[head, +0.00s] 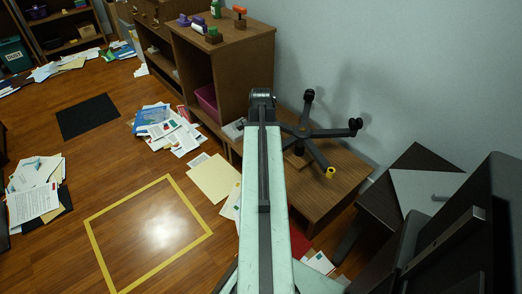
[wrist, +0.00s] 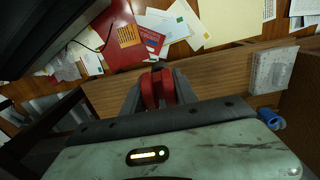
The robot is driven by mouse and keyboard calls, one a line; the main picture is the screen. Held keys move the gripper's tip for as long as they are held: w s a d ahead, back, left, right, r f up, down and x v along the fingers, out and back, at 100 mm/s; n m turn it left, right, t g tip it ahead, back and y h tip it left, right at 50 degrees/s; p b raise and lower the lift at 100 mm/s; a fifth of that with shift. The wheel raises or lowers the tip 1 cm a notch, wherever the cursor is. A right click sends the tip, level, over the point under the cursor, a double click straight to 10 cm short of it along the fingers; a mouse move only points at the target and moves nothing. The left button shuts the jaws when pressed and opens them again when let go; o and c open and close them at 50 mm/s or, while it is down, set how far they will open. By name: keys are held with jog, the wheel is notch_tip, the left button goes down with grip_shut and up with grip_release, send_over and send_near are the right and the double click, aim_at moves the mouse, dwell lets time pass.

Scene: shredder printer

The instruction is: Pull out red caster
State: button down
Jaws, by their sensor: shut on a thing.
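A red caster (wrist: 149,91) sits between the two grey fingers of my gripper (wrist: 158,82) in the wrist view. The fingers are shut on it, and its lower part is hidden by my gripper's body. No chair leg shows joined to it in that view. In the head view, an upturned black chair base (head: 305,133) lies on a low wooden surface (head: 318,200), right of my arm. My gripper and the red caster are hidden behind my arm in the head view.
A blue rounded piece (wrist: 270,118) is at the right of the wrist view. A wooden shelf unit (head: 222,75) with small coloured items on top stands beyond my arm. Papers (head: 170,130) litter the floor. A yellow taped square (head: 112,277) encloses clear floor. A dark monitor-like object (head: 465,230) is at right.

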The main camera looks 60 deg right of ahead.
jog(key=shift+r+p, duration=2.05)
jog(key=shift+r, duration=0.1)
jog(key=shift+f, duration=0.1)
jog(key=c, duration=1.8)
grip_release()
grip_shut()
notch_tip(320, 180, up, 33)
jog(key=p, duration=3.3)
